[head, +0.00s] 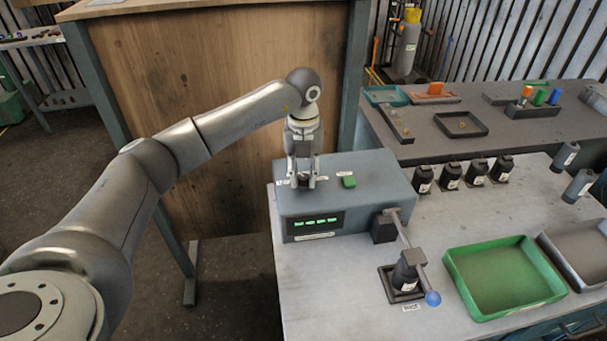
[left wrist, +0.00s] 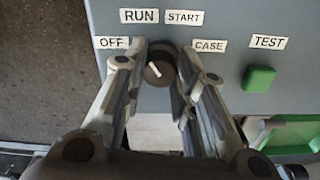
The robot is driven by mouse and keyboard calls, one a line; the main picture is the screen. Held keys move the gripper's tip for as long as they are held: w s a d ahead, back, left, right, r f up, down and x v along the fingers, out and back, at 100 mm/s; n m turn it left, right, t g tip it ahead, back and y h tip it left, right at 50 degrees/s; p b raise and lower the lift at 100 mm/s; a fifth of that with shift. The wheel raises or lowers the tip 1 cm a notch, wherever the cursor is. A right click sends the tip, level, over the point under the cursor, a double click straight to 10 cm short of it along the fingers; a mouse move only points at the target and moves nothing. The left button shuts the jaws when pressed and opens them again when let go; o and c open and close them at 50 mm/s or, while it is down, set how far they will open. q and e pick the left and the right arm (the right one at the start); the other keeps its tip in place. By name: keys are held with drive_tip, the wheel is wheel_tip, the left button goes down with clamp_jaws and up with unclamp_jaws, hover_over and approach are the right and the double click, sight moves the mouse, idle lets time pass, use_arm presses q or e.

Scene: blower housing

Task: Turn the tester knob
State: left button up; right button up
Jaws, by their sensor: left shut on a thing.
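The tester (head: 365,200) is a grey-blue box on the near table, with a lit green display on its front. Its dark round knob (left wrist: 159,70) has a white pointer line, which slants toward the upper left, between the OFF and RUN labels. My left gripper (head: 303,183) comes down onto the tester's top from above. In the left wrist view its fingers (left wrist: 160,75) stand on both sides of the knob, shut on it. In the head view the fingers mostly hide the knob. My right gripper is in neither view.
A green TEST button (head: 348,181) sits right of the knob. A lever with a blue ball (head: 432,298) stands over a black part at the tester's right. A green tray (head: 503,277) and several black cylinders (head: 450,176) are farther right.

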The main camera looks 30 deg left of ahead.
sight(303, 177)
use_arm(q)
drive_tip(key=n, duration=0.6)
drive_tip(key=shift+n, duration=0.4)
idle(0.3)
drive_tip(key=o, duration=1.1)
drive_tip(key=shift+c, duration=0.2)
drive_tip(key=shift+r, duration=0.1)
wheel_tip(303, 177, up, 12)
